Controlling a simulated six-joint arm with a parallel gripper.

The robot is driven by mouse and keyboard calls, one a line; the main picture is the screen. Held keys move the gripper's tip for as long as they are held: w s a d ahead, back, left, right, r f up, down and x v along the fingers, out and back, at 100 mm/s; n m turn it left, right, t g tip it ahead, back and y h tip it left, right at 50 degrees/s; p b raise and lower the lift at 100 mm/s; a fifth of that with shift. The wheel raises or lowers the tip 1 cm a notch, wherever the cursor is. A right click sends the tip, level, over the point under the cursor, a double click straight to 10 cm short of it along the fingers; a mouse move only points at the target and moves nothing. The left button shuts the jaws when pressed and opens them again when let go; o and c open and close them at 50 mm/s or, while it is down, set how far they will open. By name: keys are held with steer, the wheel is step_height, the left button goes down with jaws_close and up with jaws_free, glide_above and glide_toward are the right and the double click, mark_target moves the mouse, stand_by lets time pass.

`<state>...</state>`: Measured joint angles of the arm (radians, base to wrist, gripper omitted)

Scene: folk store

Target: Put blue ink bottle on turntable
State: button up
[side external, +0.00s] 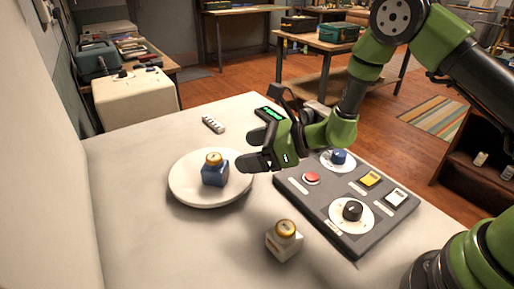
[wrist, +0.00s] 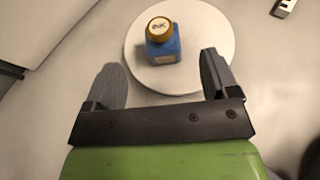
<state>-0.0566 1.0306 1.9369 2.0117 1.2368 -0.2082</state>
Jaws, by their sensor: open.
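The blue ink bottle (side external: 215,173) with a gold cap stands upright on the round white turntable (side external: 183,186). In the wrist view the bottle (wrist: 163,48) sits on the upper left part of the turntable (wrist: 211,42), beyond my fingertips, its cap marked "INK". My gripper (side external: 262,150) is to the right of the bottle in the side view, near the turntable's right edge. In the wrist view my gripper (wrist: 160,80) is open, with its two fingers apart and nothing between them. The bottle is apart from both fingers.
A white bottle with a gold cap (side external: 284,241) stands at the table's front. A dark control panel (side external: 318,199) with knobs and buttons lies right of the turntable. A device with a green display (side external: 269,114) and a small white strip (side external: 213,124) lie behind. The table left of the turntable is clear.

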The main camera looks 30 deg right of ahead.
steer(key=s+a+r+n+g+y, duration=0.1)
steer(key=s+r+n+g, duration=0.2)
steer(key=s+r+n, duration=0.4)
steer(key=s+a+r+n+g+y, duration=0.1)
steer(key=s+r+n+g, duration=0.3)
steer(key=r, duration=0.5)
steer(key=s+d+r+n+t+h, duration=0.2)
steer(key=s+d+n+h, duration=0.2)
steer(key=s+d+n, duration=0.2)
steer(key=s+d+r+n+t+h, duration=0.2)
steer(key=s+d+n+h, duration=0.3)
steer(key=s, duration=0.3)
steer(key=shift+s+d+r+n+t+h, duration=0.3)
steer(key=shift+s+d+r+n, duration=0.1)
steer(key=shift+d+n, duration=0.1)
stand_by(0.3)
